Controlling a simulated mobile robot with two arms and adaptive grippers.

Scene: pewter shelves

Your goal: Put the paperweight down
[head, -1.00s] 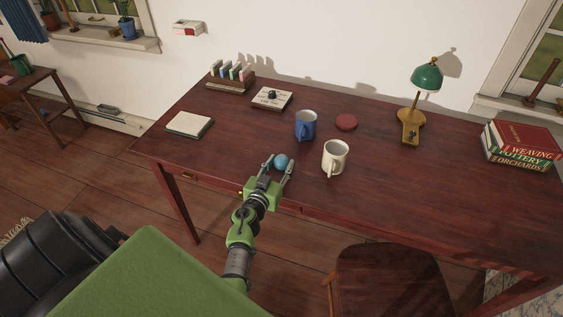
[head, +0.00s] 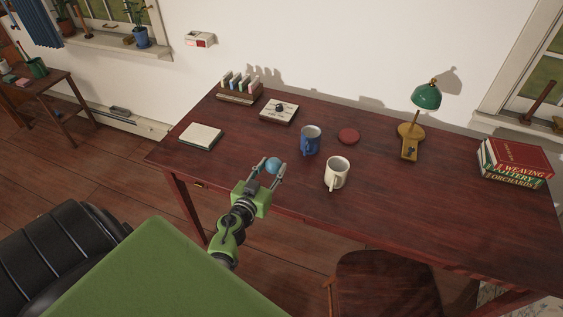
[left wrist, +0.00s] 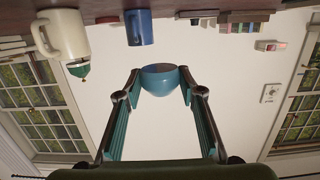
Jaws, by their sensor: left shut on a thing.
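The blue, rounded paperweight (head: 272,165) is between the fingertips of my left gripper (head: 269,170), which is shut on it. In the head view it shows against the desk's (head: 400,215) front left part. The left wrist view is upside down. There the paperweight (left wrist: 162,80) sits between the two fingertips (left wrist: 160,88), its flat side toward the desk and apart from it, so it is held above the top. My right gripper is not in view.
A blue mug (head: 310,142) and a cream mug (head: 336,175) stand right of the paperweight. Beyond are a notebook (head: 201,136), a card rack (head: 239,90), a white pad with a dark knob (head: 279,112), a red disc (head: 348,136), a lamp (head: 427,96) and books (head: 515,163). A chair (head: 385,285) stands in front.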

